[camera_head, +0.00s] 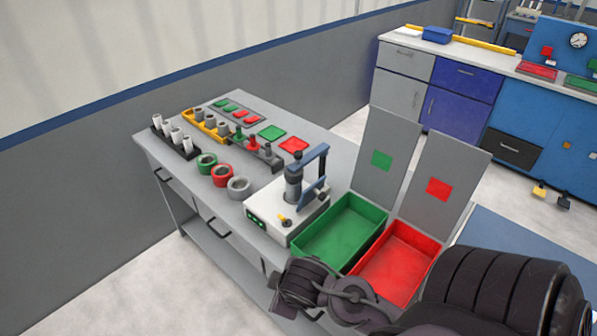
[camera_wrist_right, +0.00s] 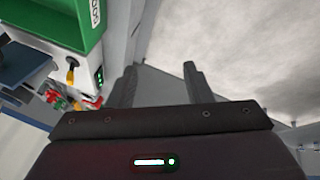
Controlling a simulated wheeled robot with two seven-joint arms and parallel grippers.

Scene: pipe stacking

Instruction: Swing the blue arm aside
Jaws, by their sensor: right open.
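The blue arm (camera_head: 321,163) stands on the white device (camera_head: 272,222) beside a dark upright cylinder (camera_head: 293,182). Its upper bar reaches over towards the cylinder's top. My left gripper is not in view.
A green bin (camera_head: 342,232) and a red bin (camera_head: 398,262) sit right of the device, with grey panels behind. Pipe rings (camera_head: 222,175) and racks of parts stand left on the grey table (camera_head: 165,158). My right arm crosses the lower right, close in front of the bins.

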